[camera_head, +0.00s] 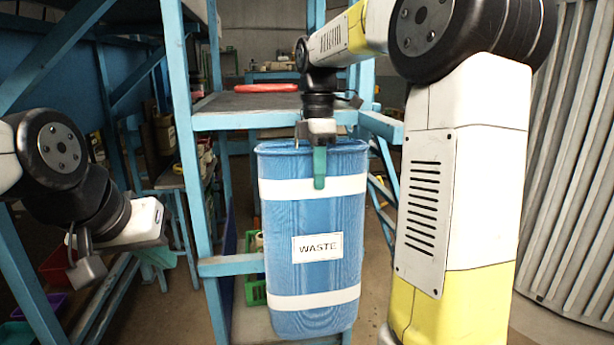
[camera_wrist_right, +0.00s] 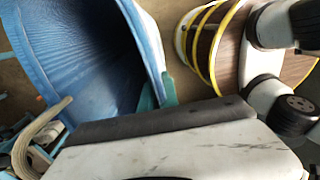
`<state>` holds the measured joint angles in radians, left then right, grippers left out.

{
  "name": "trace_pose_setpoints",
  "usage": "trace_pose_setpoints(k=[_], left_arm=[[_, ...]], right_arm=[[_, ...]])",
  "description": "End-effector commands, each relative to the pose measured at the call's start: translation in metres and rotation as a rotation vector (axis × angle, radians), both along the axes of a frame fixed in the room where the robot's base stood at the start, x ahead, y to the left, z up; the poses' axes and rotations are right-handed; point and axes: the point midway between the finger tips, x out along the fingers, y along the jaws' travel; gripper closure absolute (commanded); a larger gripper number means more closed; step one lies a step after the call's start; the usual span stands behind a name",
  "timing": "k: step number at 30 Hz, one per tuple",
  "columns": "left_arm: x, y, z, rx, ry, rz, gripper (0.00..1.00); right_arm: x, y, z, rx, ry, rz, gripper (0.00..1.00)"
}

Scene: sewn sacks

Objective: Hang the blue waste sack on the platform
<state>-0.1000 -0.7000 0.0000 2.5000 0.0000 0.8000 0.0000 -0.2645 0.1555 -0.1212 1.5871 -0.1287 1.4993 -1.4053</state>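The blue waste sack (camera_head: 284,221) is upright with an open mouth, two white bands and a WASTE label. It is in front of the blue-framed platform (camera_head: 228,102), its rim just below the platform's front beam. My right gripper (camera_head: 319,167) is at the near rim, with a green finger down the sack's outer face. In the right wrist view, green fingers (camera_wrist_right: 158,92) stand on both sides of the sack's rim (camera_wrist_right: 148,40), which is pinched between them. My left gripper (camera_head: 156,256) is low at the left, away from the sack; its finger opening is unclear.
A red item (camera_head: 267,88) lies on the platform deck. Blue uprights and beams stand left of and behind the sack. A green crate (camera_head: 255,292) is low behind it. A ribbed grey panel (camera_head: 570,170) stands at the far right. Coloured bins are on the lower left.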

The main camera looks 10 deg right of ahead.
Motion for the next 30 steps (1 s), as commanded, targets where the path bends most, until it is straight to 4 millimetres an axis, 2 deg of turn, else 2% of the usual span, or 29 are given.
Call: trace_pose_setpoints(k=[30], left_arm=[[0.000, 0.000, 0.000, 0.000, 0.000, 0.000, 1.00]], right_arm=[[0.015, 0.000, 0.000, 0.000, 0.000, 0.000, 1.00]])
